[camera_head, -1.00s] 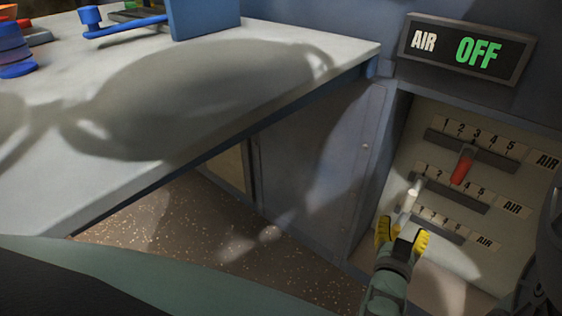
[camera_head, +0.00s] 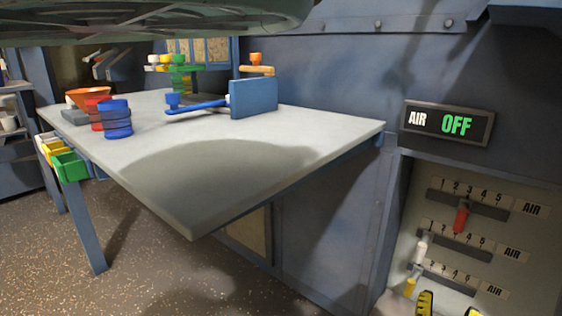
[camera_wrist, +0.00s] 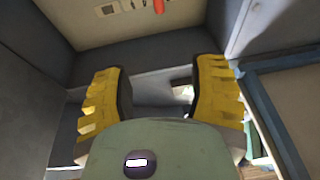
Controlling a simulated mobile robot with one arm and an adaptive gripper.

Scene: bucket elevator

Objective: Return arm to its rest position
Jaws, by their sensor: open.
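My gripper (camera_head: 448,304) shows at the bottom right edge of the head view, only its yellow fingertips in frame. It is below the lever panel (camera_head: 488,262) and apart from the levers. In the wrist view my gripper (camera_wrist: 161,78) is open, with nothing between its fingers. The panel has three numbered slots. A red lever (camera_head: 461,219) is near the middle of the top slot. A white lever (camera_head: 422,248) and a yellow lever (camera_head: 410,285) are near the left ends of the lower slots. The red lever's lower end also shows in the wrist view (camera_wrist: 159,6).
A sign (camera_head: 446,123) above the panel reads AIR OFF. A grey-topped table (camera_head: 300,130) stands left of it, with a blue cup stack (camera_head: 117,118) and blue block (camera_head: 254,98). Coloured bins (camera_head: 70,166) hang on its side. The floor (camera_head: 150,265) at lower left is clear.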

